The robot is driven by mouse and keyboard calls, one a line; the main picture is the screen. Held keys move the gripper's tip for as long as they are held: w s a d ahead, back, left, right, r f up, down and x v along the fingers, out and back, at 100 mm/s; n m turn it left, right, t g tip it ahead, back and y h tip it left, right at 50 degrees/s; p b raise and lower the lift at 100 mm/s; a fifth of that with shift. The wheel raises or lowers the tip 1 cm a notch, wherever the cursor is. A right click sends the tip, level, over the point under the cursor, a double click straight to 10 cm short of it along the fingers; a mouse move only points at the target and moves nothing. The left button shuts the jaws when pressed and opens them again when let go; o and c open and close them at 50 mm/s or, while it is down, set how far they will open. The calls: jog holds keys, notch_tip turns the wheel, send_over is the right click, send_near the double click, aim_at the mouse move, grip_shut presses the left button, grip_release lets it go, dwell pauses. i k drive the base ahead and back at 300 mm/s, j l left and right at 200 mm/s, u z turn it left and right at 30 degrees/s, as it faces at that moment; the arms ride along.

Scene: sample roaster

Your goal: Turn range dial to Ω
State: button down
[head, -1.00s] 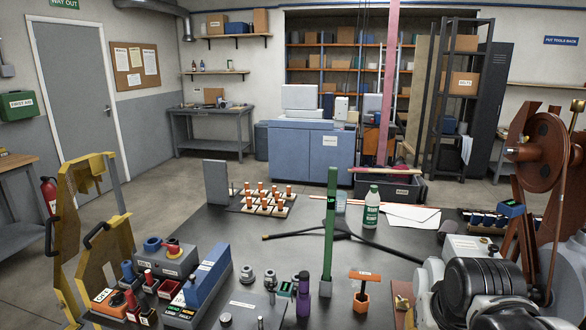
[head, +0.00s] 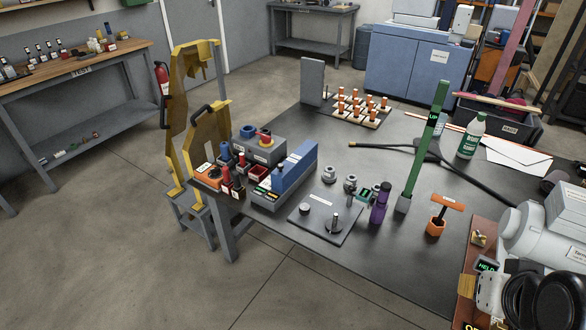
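I cannot pick out a range dial or an Ω mark for certain in the head view. A small orange unit (head: 206,176) with a pale label and a dark round part sits at the left end of the dark bench, beside red and black posts (head: 232,180). Its markings are too small to read. A dark flat plate (head: 318,212) with a pale label and two small upright parts lies at the bench's front edge. No fingers of my gripper can be made out. Black and white rounded parts (head: 535,290) fill the bottom right corner; I cannot tell what they are.
A yellow frame (head: 190,110) stands at the bench's left end. A blue block (head: 295,170), purple bottle (head: 379,206), green post (head: 425,145) and orange T-handled tool (head: 440,214) stand on the bench. A wooden-topped bench (head: 80,70) is at far left. Floor between is clear.

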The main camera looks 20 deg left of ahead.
aim_at(215, 171)
jog(key=u, duration=1.55)
